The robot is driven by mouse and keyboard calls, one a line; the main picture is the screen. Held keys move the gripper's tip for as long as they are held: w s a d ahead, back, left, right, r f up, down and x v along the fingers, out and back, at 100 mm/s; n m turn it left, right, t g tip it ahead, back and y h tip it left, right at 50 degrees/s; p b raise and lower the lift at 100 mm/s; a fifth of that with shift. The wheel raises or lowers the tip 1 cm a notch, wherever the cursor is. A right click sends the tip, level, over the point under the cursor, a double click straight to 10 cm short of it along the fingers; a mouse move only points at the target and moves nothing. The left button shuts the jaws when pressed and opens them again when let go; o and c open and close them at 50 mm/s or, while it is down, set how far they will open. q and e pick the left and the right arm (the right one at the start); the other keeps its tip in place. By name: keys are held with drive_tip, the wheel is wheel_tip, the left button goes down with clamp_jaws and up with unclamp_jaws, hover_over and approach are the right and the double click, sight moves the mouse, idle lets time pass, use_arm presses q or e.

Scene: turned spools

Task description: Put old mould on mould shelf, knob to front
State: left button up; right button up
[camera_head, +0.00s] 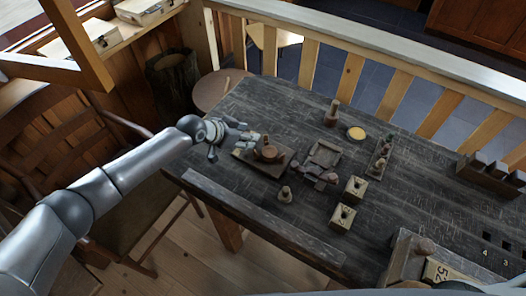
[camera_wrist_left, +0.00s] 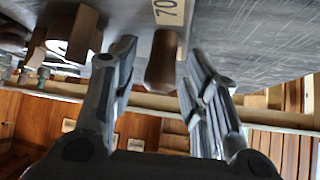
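My left gripper (camera_head: 243,137) is at the table's left end, beside a wooden board (camera_head: 246,160) bearing a round, brown turned piece (camera_head: 268,152). In the left wrist view its fingers (camera_wrist_left: 160,85) are spread, with a brown rounded knob-like piece (camera_wrist_left: 163,60) between or beyond them and gaps on both sides. A pale label reading 70 (camera_wrist_left: 168,12) shows beside that piece. I cannot tell which piece is the old mould. Dark blocks (camera_head: 490,172) stand in a row at the table's right side; whether this is the mould shelf is unclear. My right gripper is not in view.
The dark table (camera_head: 300,215) also holds a shallow tray (camera_head: 322,158), a bottle (camera_head: 332,114), a yellow disc (camera_head: 356,133), a narrow rack (camera_head: 380,158), and two pale blocks (camera_head: 355,188). A box labelled 52 (camera_head: 440,272) is at front right. A railing (camera_head: 350,75) runs behind.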

use_arm(q)
clamp_jaws()
drive_tip(key=shift+r, duration=0.1)
